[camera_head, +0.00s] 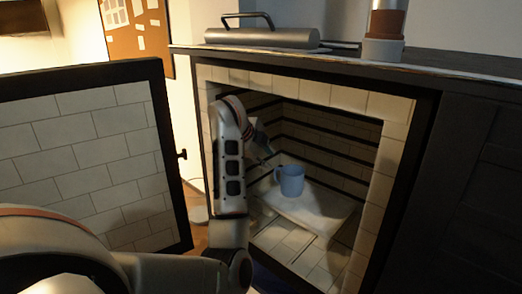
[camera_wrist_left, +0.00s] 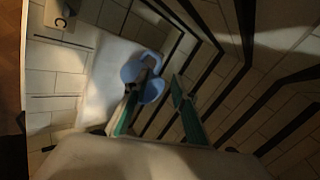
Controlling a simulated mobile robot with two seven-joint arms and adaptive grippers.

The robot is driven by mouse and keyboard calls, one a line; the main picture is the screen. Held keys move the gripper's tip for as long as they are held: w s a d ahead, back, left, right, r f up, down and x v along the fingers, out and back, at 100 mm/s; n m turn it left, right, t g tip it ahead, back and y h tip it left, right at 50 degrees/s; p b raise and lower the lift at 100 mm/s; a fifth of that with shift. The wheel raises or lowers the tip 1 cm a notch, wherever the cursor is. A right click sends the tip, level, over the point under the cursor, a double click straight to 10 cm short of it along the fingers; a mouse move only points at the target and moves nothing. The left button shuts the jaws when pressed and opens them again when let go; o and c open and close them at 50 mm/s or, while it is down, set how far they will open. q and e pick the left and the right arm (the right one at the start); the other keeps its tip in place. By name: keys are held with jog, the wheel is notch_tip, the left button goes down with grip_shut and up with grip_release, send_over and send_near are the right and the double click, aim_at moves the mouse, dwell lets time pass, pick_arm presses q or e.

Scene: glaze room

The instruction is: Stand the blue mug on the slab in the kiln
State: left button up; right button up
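The blue mug (camera_head: 291,181) stands upright on the pale slab (camera_head: 325,212) inside the kiln, with its handle toward the left. In the left wrist view the mug (camera_wrist_left: 132,70) is seen from above over the slab (camera_wrist_left: 103,85). My left gripper (camera_head: 270,157) is inside the kiln, just left of and above the mug. In the wrist view its green-padded fingers (camera_wrist_left: 163,80) are apart, and one fingertip overlaps the mug. I cannot tell whether that finger touches it. My right gripper is in neither view.
The kiln door (camera_head: 85,155) stands open at the left. Dark ridges line the kiln's inner walls (camera_head: 335,145), close to my left gripper in the wrist view.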

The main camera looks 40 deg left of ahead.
pick_arm(q)
jog(key=v, duration=0.4)
jog(key=shift+s+r+p, duration=0.1)
jog(key=shift+p, duration=0.3)
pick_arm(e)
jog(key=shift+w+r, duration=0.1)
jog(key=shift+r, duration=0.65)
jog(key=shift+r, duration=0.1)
